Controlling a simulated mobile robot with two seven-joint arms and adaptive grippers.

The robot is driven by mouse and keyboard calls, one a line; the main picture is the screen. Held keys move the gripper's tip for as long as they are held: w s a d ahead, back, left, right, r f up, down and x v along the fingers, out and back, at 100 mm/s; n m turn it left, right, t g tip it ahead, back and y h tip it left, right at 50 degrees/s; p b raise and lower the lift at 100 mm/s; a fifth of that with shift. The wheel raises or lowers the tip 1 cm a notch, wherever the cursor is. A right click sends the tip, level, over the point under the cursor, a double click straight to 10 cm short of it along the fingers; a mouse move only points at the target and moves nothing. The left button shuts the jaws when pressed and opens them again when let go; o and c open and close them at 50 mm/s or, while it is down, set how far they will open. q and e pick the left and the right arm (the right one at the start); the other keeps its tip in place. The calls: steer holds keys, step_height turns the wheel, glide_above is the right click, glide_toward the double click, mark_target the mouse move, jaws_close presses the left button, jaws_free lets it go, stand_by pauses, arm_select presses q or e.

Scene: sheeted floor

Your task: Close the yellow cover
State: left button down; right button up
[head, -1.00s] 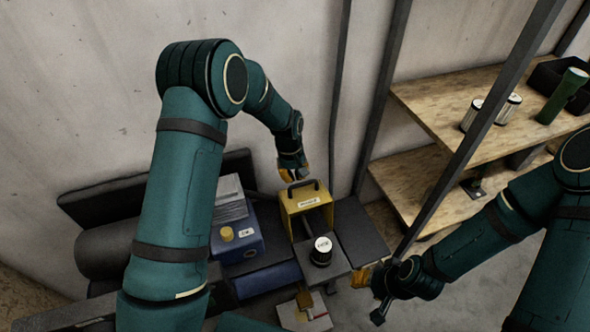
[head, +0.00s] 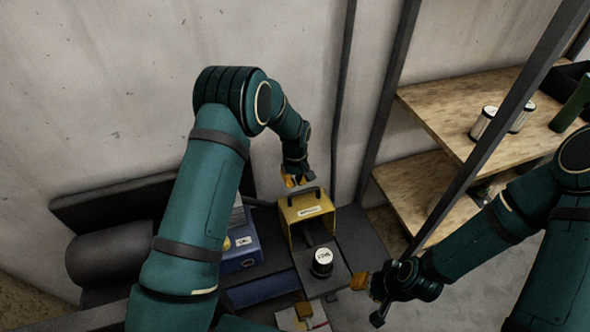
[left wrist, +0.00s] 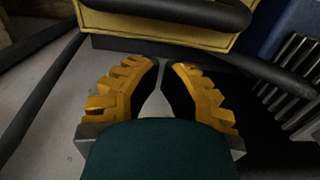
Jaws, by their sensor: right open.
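The yellow cover (head: 308,208), a box-like hood with a black handle (head: 304,192) on top, stands raised at the back of a grey plate (head: 330,284). Its dark hollow side faces the front. Part of the cover also shows at the top of the left wrist view (left wrist: 150,32). My left gripper (head: 292,182) is just behind the cover's handle, close to its rear. In the left wrist view its yellow fingertips (left wrist: 161,66) nearly meet with nothing visible between them. My right gripper (head: 358,281) is open beside the plate's right edge.
A black-and-white can (head: 322,262) stands on the plate in front of the cover. A blue box (head: 240,258) is to the left, partly hidden by my left arm. Wooden shelves (head: 465,115) and a dark post stand at the right. A wall rises behind.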

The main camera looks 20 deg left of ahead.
arm_select(q)
steer(key=shift+s+d+r, duration=0.45)
steer(key=shift+s, duration=0.15)
steer(key=shift+s+d+r, duration=0.45)
steer(key=shift+s, duration=0.15)
